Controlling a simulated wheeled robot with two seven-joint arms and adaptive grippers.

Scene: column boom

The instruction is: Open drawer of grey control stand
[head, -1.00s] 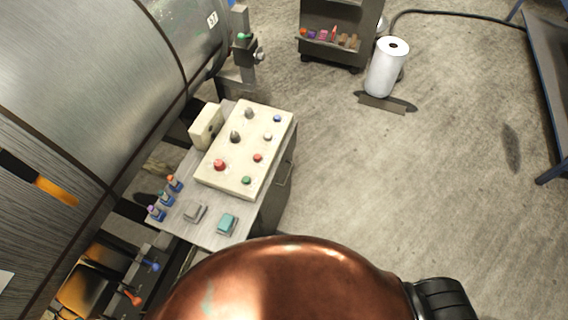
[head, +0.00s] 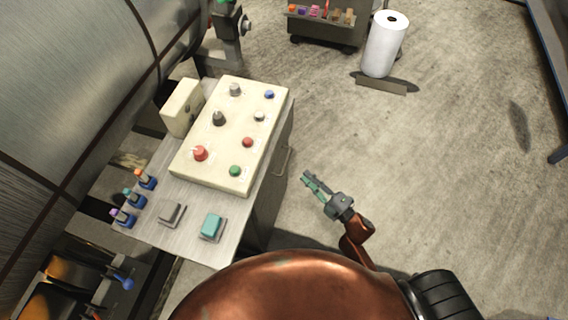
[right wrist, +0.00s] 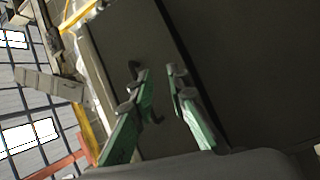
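The grey control stand (head: 270,205) is left of centre in the head view, with a cream button panel (head: 225,150) on its metal top. Its drawer handle (head: 284,162) is a thin bar on the right-facing side. My right gripper (head: 309,181), with green fingers, is just right of the handle and apart from it. In the right wrist view the fingers (right wrist: 160,82) are spread with a gap between them. They point at a dark flat front (right wrist: 135,45), with a dark curved handle (right wrist: 135,75) behind the left finger. The drawer appears closed. My left gripper is out of view.
A large metal cylinder (head: 60,90) lies left of the stand. A white roll (head: 385,45) and a dark cart (head: 325,32) stand at the back. A blue frame (head: 548,50) is at the far right. The floor right of the stand is clear.

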